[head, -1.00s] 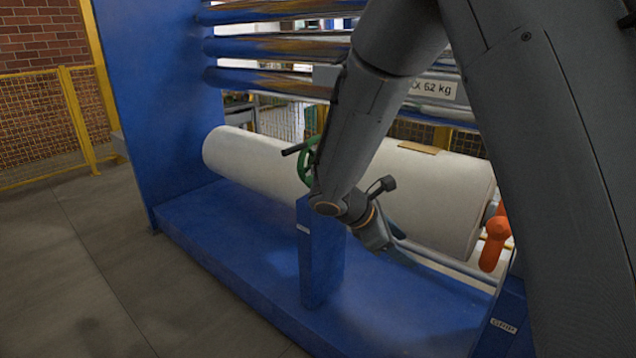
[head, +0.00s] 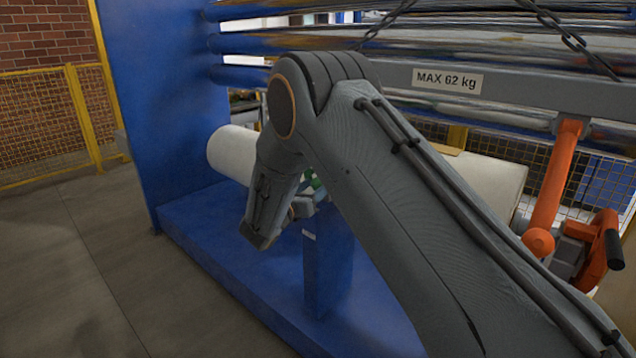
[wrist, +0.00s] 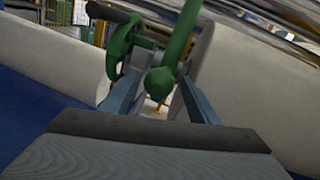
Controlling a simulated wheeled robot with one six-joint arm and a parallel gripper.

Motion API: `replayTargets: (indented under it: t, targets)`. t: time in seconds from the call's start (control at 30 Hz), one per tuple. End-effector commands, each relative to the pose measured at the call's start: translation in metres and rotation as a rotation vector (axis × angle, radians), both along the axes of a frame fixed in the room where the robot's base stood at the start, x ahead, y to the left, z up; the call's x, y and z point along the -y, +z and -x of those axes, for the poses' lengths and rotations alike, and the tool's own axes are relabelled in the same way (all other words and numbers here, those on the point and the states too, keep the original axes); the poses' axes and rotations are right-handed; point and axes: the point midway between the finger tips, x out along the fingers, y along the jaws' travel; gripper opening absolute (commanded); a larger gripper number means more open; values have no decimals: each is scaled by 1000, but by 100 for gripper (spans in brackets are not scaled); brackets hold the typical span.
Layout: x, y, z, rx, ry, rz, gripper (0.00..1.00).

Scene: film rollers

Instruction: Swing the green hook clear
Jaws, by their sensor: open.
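The green hook (wrist: 178,48) fills the top middle of the wrist view. Its bar comes down at a slant to a rounded lower end. My gripper (wrist: 160,88) is open, with one finger on each side of that lower end. I cannot tell whether either finger touches it. A green handwheel (wrist: 120,45) with a dark handle is just left of the hook, near the left finger. In the head view my arm hides the hook and the fingertips. Only a small patch of green shows beside my wrist.
A white film roll (head: 232,153) lies behind my arm across the blue frame (head: 185,215). A grey beam labelled MAX 62 kg (head: 505,90) hangs on chains above. An orange hook (head: 553,190) and orange handwheel (head: 592,250) are at right. A blue post (head: 325,265) stands in front.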

Motion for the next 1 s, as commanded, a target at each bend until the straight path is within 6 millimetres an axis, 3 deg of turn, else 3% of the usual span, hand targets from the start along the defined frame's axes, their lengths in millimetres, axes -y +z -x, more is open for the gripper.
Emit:
replayTargets:
  t: [0.2,0.53,0.83,1.0]
  targets:
    - [8,0,-18,0,1,-1,55]
    - [7,0,-20,-1,4,0,53]
    - [7,0,-20,0,4,-1,3]
    - [9,2,-20,-5,1,-5,0]
